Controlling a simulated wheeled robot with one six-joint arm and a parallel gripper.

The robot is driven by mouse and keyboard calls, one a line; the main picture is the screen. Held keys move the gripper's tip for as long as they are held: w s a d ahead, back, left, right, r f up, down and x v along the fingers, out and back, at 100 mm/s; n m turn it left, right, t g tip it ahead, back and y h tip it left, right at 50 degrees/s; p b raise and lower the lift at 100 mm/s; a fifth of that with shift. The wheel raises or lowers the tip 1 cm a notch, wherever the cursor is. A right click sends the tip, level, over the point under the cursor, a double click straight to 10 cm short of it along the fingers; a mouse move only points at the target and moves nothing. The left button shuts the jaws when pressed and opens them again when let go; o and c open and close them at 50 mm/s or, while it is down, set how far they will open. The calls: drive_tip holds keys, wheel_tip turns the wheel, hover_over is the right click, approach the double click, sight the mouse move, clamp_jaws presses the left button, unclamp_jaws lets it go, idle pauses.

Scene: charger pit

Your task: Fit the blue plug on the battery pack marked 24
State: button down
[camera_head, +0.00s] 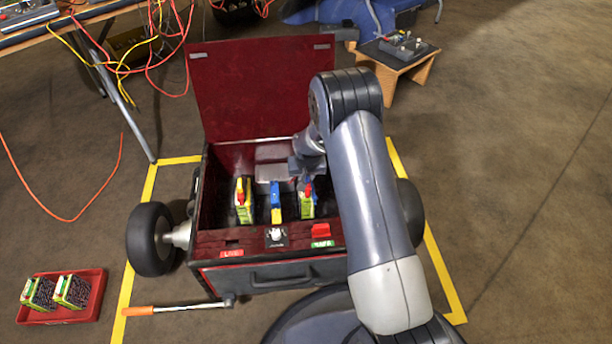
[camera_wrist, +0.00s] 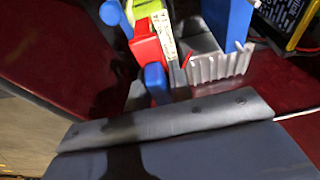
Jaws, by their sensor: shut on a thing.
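My gripper (camera_head: 308,179) reaches down into the red-lined box (camera_head: 270,273) at its right-hand upright pack. In the wrist view a red piece (camera_wrist: 147,44) sits between two blue parts, beside a yellow-green, white-labelled body; my gripper appears shut on this red piece. The right pack (camera_head: 307,208) is yellow-green with red and blue at its top. The left pack (camera_head: 244,212) is yellow-green with a red top. Between them stands a blue piece (camera_head: 276,191) with yellow below. I cannot read a 24 or tell which blue part is the plug.
The box's lid (camera_head: 248,92) stands open behind. Its front ledge carries a red block (camera_head: 321,230) and a white knob (camera_head: 276,234). A red tray (camera_head: 90,300) with two packs lies on the floor at left. An orange-handled bar (camera_head: 165,310) lies in front.

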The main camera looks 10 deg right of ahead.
drive_tip(key=shift+f+b, duration=0.7)
drive_tip(key=shift+f, duration=0.15)
drive_tip(key=c, duration=1.2)
unclamp_jaws()
drive_tip(key=p+v, duration=0.4)
drive_tip(key=v, duration=0.7)
drive_tip(key=shift+f, duration=0.1)
drive_tip(key=shift+f, duration=0.1)
drive_tip(key=b+x, duration=0.4)
drive_tip(key=x, duration=0.6)
drive_tip(key=shift+f, duration=0.35)
drive_tip(key=shift+w+r+p, duration=0.15)
drive_tip(key=shift+r+p, duration=0.25)
drive_tip(key=shift+r, duration=0.1)
